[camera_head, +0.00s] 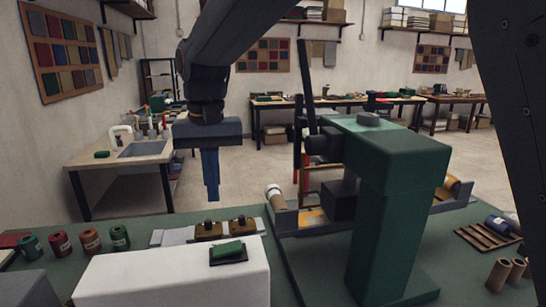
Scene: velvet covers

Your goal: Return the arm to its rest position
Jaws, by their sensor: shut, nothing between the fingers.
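My gripper (210,190) hangs straight down from my dark arm, left of the picture's middle. Its narrow blue fingers are together and hold nothing. It is in the air above the far edge of the green-topped bench (290,262). A white block (165,280) stands nearer to me, with a small green pad on a dark plate (229,252) on its top. My gripper is apart from these. How deep the fingertips sit over the bench is hard to tell.
A large green machine (395,210) stands right of my gripper. A slatted wooden rack (487,237) and tan cylinders (508,271) lie at right. A side table (120,162) stands behind at left, with open floor between.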

